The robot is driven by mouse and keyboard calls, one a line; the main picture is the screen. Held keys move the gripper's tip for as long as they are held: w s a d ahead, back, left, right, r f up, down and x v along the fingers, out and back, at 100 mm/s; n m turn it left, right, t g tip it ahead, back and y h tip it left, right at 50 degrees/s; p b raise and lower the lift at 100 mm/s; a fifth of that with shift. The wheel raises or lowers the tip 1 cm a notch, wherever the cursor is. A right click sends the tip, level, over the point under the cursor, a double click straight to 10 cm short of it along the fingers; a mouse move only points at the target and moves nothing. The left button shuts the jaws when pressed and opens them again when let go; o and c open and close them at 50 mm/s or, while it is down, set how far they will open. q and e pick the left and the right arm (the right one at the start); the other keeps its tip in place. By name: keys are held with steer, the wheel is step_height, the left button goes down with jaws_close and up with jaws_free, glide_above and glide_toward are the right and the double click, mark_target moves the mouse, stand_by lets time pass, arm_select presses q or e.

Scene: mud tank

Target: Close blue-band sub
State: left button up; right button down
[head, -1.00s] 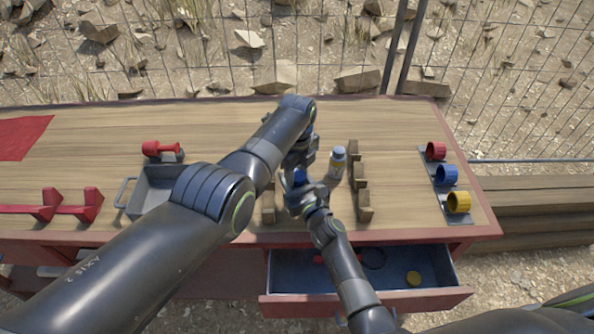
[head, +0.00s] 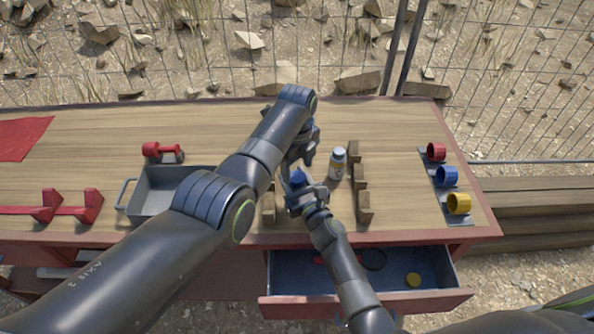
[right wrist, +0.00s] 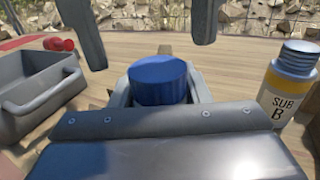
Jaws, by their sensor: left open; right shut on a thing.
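A blue cap-like cylinder (right wrist: 158,82) sits upright between the fingers of my right gripper (right wrist: 160,95), which is shut on it. The blue piece (head: 298,178) also shows in the head view, near the middle of the bench. What lies below it is hidden by my gripper, so I cannot tell whether a bottle is under it. My left gripper (head: 302,152) is open; its two fingers hang apart above and beyond the blue cap in the right wrist view (right wrist: 148,35). Another bottle labelled SUB B (right wrist: 288,88), with a yellow band and bare threaded neck, stands upright to the right (head: 338,163).
Notched wooden blocks (head: 363,205) stand beside the bottle. A grey handled bin (head: 140,190) and a red piece (head: 152,149) are at left. Red, blue and yellow rings (head: 447,176) stand on a right-hand plate. The open front drawer (head: 440,297) holds a yellow cap (head: 413,279).

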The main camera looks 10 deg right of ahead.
arm_select(q)
steer(key=shift+r, duration=1.05)
steer(key=shift+c, duration=1.4)
steer(key=n, duration=0.4)
steer(key=shift+r+n, duration=0.3)
steer(key=shift+r, duration=0.05)
steer(key=n, duration=0.4)
steer(key=shift+r+n, duration=0.3)
steer(key=shift+r, duration=0.1)
steer(key=n, duration=0.3)
steer(key=r+n, duration=0.1)
steer(key=n, duration=0.5)
steer(key=r+n, duration=0.1)
steer(key=n, duration=0.3)
steer(key=shift+f, duration=4)
